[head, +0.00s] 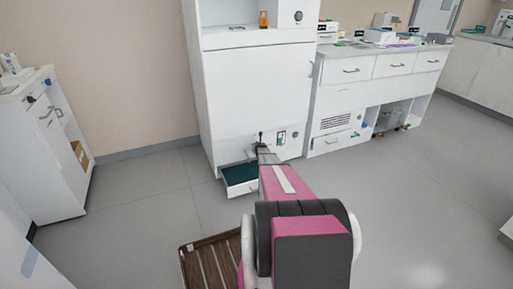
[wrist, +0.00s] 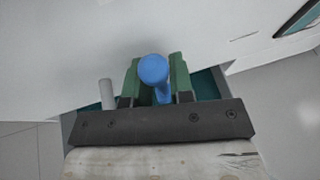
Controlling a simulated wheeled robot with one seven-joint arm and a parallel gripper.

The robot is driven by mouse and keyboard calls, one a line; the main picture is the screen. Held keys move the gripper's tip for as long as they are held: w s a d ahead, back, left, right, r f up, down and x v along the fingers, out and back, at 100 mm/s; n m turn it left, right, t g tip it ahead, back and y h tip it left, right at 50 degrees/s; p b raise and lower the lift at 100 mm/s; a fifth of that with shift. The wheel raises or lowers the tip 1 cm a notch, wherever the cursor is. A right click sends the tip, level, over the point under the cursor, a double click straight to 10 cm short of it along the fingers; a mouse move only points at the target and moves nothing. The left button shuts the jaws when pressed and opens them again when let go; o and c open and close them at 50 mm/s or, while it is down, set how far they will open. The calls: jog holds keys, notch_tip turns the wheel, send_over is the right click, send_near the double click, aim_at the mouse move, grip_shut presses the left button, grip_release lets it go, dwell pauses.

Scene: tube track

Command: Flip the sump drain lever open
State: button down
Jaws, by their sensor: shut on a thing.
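The sump drain lever, as I take it, is the blue rod with a rounded end (wrist: 153,69) in the wrist view. It stands between the two green fingers of my gripper (wrist: 156,80), which is shut on it. In the head view my gripper (head: 262,149) is low at the front of the tall white cabinet (head: 258,90), mostly hidden by my pink arm; the lever cannot be made out clearly there.
An open tray with a teal inside (head: 240,174) sticks out at the cabinet's foot, below my gripper. A short grey peg (wrist: 106,94) stands left of the fingers. A white counter (head: 375,85) stands at the right, a small cabinet (head: 50,140) at the left.

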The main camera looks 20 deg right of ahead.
jog(key=c, duration=1.1)
grip_release()
jog(key=shift+r, duration=0.1)
jog(key=shift+c, duration=0.2)
jog(key=v, duration=1)
jog(key=shift+s+r, duration=0.2)
jog(key=shift+s, duration=0.15)
jog(key=shift+a, duration=0.15)
jog(key=s+a+r+m+g+y, duration=0.1)
jog(key=s+a+r+m+g, duration=0.3)
jog(key=s, duration=1.2)
jog(key=s+a+r+m+g+y, duration=0.1)
jog(key=s+a+r+m+g, duration=0.4)
jog(key=s+a+r+m, duration=0.7)
jog(key=s+a+r+m+g, duration=0.4)
jog(key=s+a+r+m, duration=0.4)
jog(key=s+a+m, duration=0.9)
jog(key=s+a, duration=0.2)
jog(key=a, duration=0.2)
jog(key=shift+s+m+y, duration=0.35)
jog(key=shift+m+y, duration=0.05)
